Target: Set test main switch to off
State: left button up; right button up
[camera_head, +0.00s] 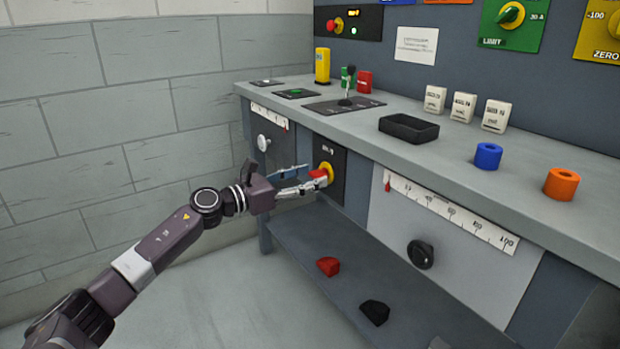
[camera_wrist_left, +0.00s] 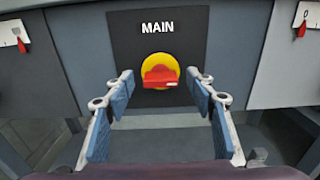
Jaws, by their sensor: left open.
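The main switch (camera_head: 328,168) is a red rotary handle on a yellow round base, on a black panel on the bench front. In the left wrist view the switch (camera_wrist_left: 160,72) sits under the word MAIN. Its red handle lies roughly horizontal, with a white mark at its right end. My left gripper (camera_head: 312,177) is in front of it, and in the wrist view its open blue-padded fingers (camera_wrist_left: 163,88) stand either side of and below the handle. I cannot tell whether a finger touches it. My right gripper is not in view.
A white slider scale (camera_head: 450,212) and black knob (camera_head: 420,254) are right of the switch; a pale knob (camera_head: 263,143) is left. The benchtop (camera_head: 420,165) overhangs above. A red piece (camera_head: 327,266) and black piece (camera_head: 375,312) lie on the lower shelf.

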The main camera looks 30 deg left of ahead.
pick_arm(q)
jog(key=shift+w+d, duration=0.15)
jog(key=shift+w, duration=0.15)
